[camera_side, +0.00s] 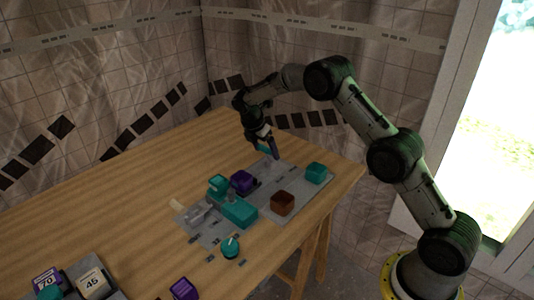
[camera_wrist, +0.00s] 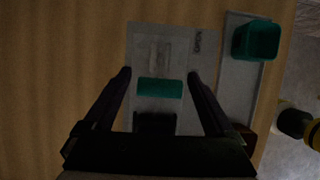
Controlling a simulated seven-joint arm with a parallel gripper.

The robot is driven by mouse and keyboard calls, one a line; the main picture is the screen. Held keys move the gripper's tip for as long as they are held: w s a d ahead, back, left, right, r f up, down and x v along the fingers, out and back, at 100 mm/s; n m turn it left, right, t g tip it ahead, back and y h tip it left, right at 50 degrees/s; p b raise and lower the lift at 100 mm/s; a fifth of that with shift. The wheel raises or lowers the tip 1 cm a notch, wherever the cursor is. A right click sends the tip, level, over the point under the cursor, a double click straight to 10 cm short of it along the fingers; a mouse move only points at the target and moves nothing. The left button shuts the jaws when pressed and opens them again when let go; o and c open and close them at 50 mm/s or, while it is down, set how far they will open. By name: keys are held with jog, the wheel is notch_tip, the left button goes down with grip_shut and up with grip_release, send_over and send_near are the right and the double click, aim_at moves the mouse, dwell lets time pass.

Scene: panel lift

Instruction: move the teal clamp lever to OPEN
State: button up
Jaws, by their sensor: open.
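The teal clamp lever (camera_wrist: 160,88) shows in the wrist view as a short teal bar across the grey panel (camera_wrist: 143,35), below a pale slot. The OPEN marking (camera_wrist: 197,41) is on the panel's upper right, beyond the bar. My gripper (camera_wrist: 159,74) is open, with one finger on each side of the bar and visible gaps between. In the side view my gripper (camera_side: 270,152) is low over the far part of the panel (camera_side: 262,197). A bit of teal (camera_side: 264,148) shows at the fingers. I cannot tell their exact height over the lever.
A purple block (camera_side: 242,182) and teal blocks (camera_side: 239,212) stand nearer. The left tabletop (camera_side: 120,200) is clear.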

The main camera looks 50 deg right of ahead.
jog(key=shift+x, duration=1.1)
grip_shut()
